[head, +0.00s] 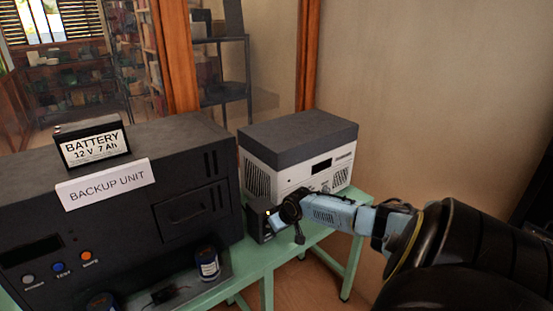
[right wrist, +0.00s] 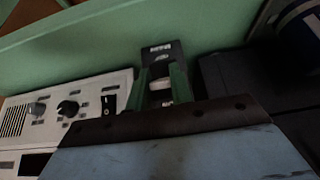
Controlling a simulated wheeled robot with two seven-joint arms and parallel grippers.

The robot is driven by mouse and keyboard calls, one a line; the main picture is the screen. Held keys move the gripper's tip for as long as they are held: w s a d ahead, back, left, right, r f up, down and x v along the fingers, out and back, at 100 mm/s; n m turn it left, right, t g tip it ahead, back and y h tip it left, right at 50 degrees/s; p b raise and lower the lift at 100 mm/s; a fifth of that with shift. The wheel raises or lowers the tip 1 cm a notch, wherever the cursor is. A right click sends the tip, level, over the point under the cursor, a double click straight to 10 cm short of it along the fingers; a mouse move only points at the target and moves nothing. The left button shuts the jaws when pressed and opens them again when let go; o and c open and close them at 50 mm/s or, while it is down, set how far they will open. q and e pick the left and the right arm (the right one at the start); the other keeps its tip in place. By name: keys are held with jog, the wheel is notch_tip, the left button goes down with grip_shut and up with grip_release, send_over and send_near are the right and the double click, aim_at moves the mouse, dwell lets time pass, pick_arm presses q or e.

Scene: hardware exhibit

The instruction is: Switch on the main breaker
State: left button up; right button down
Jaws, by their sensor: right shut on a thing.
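A small dark box with a pale label (right wrist: 160,48), seemingly the main breaker, stands on the green table between the black backup unit and the white-and-grey unit. It also shows in the head view (head: 259,222), partly covered by my gripper. My right gripper (head: 273,217) reaches in from the right and is at the front of this box. In the right wrist view its two fingers (right wrist: 161,88) are closed around a small part at the box's front. That part is mostly hidden, and its position cannot be read. My left gripper is not in view.
The black backup unit (head: 180,150) stands left, with a battery (head: 92,146) on top. The white-and-grey unit (head: 295,150) is close behind my gripper; its knobs and rocker switch (right wrist: 108,103) show at wrist. A small jar (head: 207,265) stands near the front of the green table (head: 262,262).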

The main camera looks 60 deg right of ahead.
jog(key=c, duration=1.2)
grip_release()
jog(key=shift+c, duration=0.2)
jog(key=shift+r, duration=0.1)
jog(key=p+v, duration=0.4)
jog(key=v, duration=0.9)
jog(key=shift+s, duration=0.1)
